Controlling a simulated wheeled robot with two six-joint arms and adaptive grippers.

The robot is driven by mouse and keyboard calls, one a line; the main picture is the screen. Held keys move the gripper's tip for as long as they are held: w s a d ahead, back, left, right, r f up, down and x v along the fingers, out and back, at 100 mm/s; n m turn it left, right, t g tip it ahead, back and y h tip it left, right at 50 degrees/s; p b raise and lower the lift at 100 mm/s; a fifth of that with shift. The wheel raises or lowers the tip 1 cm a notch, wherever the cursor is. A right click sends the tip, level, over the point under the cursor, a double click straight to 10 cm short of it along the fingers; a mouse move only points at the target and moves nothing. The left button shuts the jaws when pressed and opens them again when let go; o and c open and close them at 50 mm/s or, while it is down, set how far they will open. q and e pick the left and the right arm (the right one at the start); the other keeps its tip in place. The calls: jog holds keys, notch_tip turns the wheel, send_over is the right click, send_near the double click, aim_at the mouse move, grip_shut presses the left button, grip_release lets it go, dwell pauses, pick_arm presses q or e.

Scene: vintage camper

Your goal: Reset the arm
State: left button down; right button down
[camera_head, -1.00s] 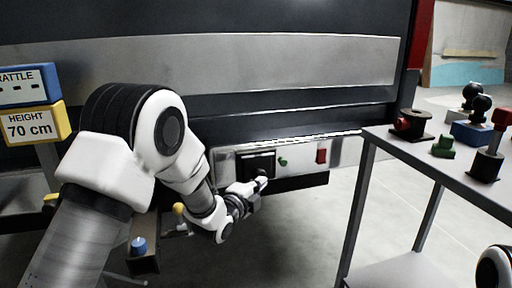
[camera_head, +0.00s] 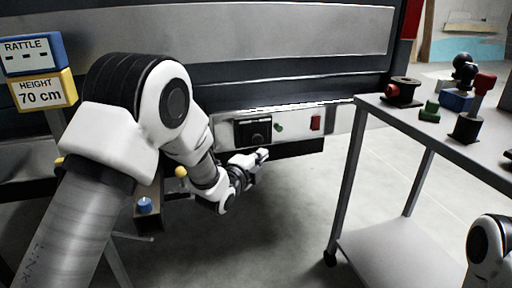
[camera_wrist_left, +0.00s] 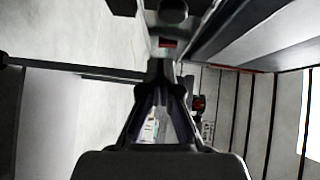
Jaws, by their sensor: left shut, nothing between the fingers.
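My left gripper (camera_head: 262,155) is shut and empty in the head view, just below the lower edge of a pale panel strip (camera_head: 294,125) on the dark vehicle side. In the left wrist view its fingers (camera_wrist_left: 160,72) come together at the tips, with nothing held. The strip carries a black square fitting (camera_head: 253,131), a small green knob (camera_head: 279,127) and a red switch (camera_head: 315,123). The gripper appears apart from them. A white part of my right arm shows at the lower right corner, but its gripper is out of view.
A grey metal table (camera_head: 440,135) on the right bears a red-and-black fitting (camera_head: 403,91), a green piece (camera_head: 429,110) and black-based levers. At left stand a blue RATTLE box (camera_head: 30,53), a yellow HEIGHT box (camera_head: 42,92) and a blue knob (camera_head: 144,205). The floor between is clear.

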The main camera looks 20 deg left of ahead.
pick_arm(q)
jog(key=f+p+v, duration=0.1)
jog(key=p+v, duration=0.1)
jog(key=v, duration=0.7)
jog(key=s+a+f+n+g+y, duration=0.1)
jog(key=s+f+n+g, duration=0.15)
jog(key=s+f, duration=0.45)
jog(key=s+f+n+g, duration=0.1)
jog(key=s+f+g, duration=0.2)
jog(key=f, duration=0.9)
jog(key=s+a+f+n+g+y, duration=0.1)
jog(key=s+f+g, duration=0.3)
jog(key=f, duration=0.5)
jog(key=s+a+f+n+g+y, duration=0.1)
jog(key=s+f+n+g, duration=0.3)
jog(key=s+n, duration=0.55)
jog(key=s+a+f+n+g+y, duration=0.15)
jog(key=s+f+n+g, duration=0.35)
jog(key=s, duration=0.8)
notch_tip(320, 180, up, 35)
jog(key=n+t+p, duration=0.1)
jog(key=p, duration=3.2)
jog(key=shift+t+h+p, duration=0.3)
jog(key=shift+t+h, duration=0.05)
jog(key=shift+h, duration=0.1)
